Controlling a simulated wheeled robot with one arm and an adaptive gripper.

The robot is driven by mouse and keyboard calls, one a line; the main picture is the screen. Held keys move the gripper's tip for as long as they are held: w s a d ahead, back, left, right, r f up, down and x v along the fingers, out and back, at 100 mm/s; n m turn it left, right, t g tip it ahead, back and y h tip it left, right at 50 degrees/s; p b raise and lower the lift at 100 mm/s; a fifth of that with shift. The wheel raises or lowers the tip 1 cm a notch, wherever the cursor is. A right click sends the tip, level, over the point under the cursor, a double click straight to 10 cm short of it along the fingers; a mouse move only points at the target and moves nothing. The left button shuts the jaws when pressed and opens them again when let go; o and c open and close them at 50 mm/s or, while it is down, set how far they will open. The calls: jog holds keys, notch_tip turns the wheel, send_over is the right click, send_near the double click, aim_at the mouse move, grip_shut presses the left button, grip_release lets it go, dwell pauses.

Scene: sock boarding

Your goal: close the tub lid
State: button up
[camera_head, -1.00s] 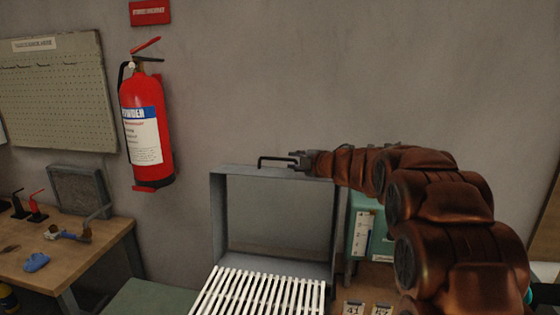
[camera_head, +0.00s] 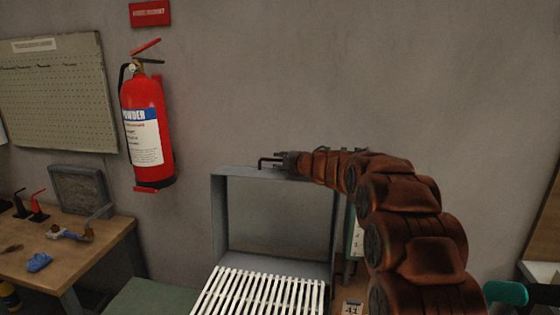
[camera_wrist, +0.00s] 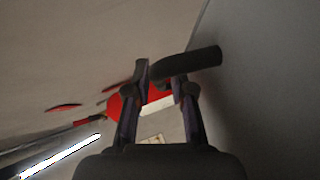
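The tub lid (camera_head: 222,220) is a grey, shallow, frame-edged panel standing upright and open behind a rack of white slats. Its black bar handle (camera_head: 265,160) sticks out at the top edge. My gripper (camera_head: 286,160) is at the right part of this handle, above the lid's top edge. In the wrist view the handle (camera_wrist: 200,62) comes from the grey lid face (camera_wrist: 255,95) and bends in at the tips of my gripper (camera_wrist: 161,80). The fingers are a small gap apart; whether they press on the handle I cannot tell.
White slats (camera_head: 262,292) lie in front of the lid. A red fire extinguisher (camera_head: 148,130) hangs on the wall to the left. A wooden bench (camera_head: 95,245) with small tools stands at the left. The wall above the lid is clear.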

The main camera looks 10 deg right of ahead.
jog(key=shift+c, duration=0.4)
grip_shut()
